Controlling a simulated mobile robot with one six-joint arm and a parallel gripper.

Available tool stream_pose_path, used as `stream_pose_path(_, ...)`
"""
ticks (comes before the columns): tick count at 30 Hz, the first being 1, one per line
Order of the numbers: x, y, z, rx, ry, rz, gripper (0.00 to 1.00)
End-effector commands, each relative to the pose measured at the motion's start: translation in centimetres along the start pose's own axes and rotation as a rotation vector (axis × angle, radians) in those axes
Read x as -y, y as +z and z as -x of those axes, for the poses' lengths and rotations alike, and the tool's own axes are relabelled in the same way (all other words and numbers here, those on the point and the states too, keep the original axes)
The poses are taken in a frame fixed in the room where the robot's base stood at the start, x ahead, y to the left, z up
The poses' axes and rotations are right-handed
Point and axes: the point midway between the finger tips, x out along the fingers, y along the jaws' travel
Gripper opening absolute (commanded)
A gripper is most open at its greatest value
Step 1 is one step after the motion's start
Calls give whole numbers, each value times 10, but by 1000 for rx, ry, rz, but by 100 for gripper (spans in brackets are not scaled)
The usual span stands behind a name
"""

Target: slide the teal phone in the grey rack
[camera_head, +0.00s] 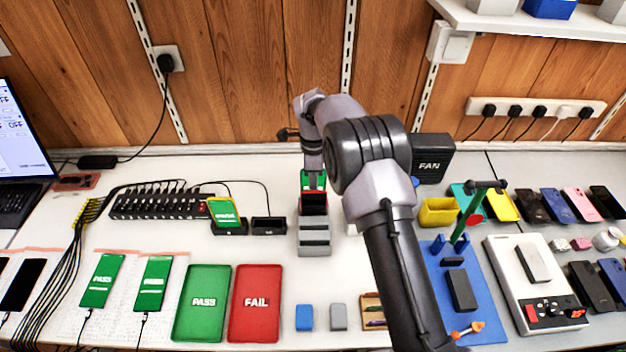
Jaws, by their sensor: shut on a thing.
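The grey rack (315,249) stands in the middle of the table, stepped, with its slots facing up. My gripper (313,184) points down at the rack's back end. It is shut on a phone whose bright green face (306,180) shows on both sides of the fingers. I take this as the teal phone, but its body colour is hidden. A dark red piece (314,202) shows just below it at the rack; whether the phone's lower edge is inside a slot I cannot tell.
A charging dock with a green-screened phone (223,212) stands left of the rack. A green PASS tray (202,302) and red FAIL tray (256,302) lie in front. A blue mat (481,318) is at right, beyond my arm. A black FAN box (432,158) stands behind.

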Motion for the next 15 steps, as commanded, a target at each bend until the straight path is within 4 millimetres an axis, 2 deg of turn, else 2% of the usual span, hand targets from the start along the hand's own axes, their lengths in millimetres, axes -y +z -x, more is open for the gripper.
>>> stream_pose_path(9,0,0,-12,0,-1,0,0)
stream_pose_path(15,0,0,-12,0,-1,0,0)
